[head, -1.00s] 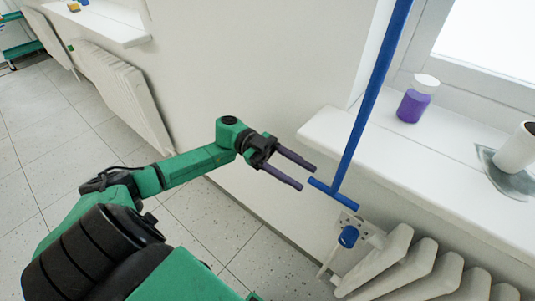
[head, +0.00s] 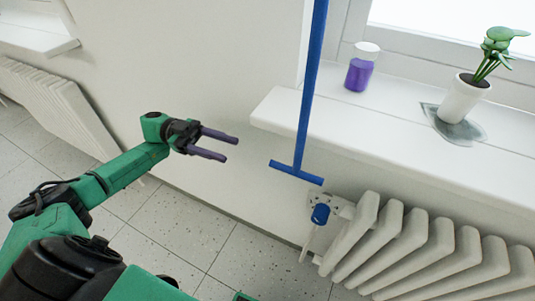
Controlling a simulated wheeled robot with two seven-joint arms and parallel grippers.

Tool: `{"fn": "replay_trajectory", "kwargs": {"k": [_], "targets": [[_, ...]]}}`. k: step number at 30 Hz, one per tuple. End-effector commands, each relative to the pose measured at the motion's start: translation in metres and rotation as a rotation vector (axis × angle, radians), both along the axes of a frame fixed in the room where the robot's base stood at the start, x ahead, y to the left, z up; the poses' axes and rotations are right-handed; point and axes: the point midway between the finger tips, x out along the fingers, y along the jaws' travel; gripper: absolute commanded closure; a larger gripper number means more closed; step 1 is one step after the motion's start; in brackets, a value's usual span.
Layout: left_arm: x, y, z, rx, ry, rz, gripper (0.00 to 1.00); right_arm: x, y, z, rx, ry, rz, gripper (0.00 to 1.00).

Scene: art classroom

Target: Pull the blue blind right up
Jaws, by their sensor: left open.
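A long blue pull (head: 308,90) hangs down in front of the window sill and ends in a short blue crossbar (head: 297,172), like an upside-down T. The blind's own cloth is not in view; the pull's upper end runs out of the top of the picture. My left gripper (head: 231,149) is open and empty, its two dark purple fingers pointing right toward the crossbar. A clear gap shows between the fingertips and the crossbar's left end. My right gripper is not in view.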

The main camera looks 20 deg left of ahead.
Motion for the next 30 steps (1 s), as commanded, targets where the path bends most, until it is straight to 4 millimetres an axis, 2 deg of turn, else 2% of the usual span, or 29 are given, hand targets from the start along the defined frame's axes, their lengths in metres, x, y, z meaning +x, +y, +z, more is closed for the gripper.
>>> {"fn": "replay_trajectory", "kwargs": {"k": [1,3,5,8,11,21,25,30], "targets": [[-0.005,-0.015,-0.018,-0.087,0.101,-0.011,0.5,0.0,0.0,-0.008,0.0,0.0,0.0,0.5],[-0.009,-0.029,-0.031,-0.209,0.242,-0.009,0.5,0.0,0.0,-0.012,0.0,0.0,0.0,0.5],[-0.01,-0.036,-0.036,-0.271,0.318,-0.003,0.5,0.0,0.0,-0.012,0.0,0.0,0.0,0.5],[-0.009,-0.046,-0.03,-0.291,0.341,0.001,0.5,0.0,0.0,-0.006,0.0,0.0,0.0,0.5],[-0.009,-0.064,-0.02,-0.29,0.339,-0.002,0.5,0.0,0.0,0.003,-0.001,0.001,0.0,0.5],[-0.008,-0.146,0.013,-0.289,0.336,-0.002,0.5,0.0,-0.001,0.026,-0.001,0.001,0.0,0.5],[-0.007,-0.165,0.018,-0.287,0.336,0.0,0.5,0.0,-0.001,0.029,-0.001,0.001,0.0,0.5],[-0.007,-0.172,0.019,-0.284,0.337,0.002,0.5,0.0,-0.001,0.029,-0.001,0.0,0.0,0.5]]}}
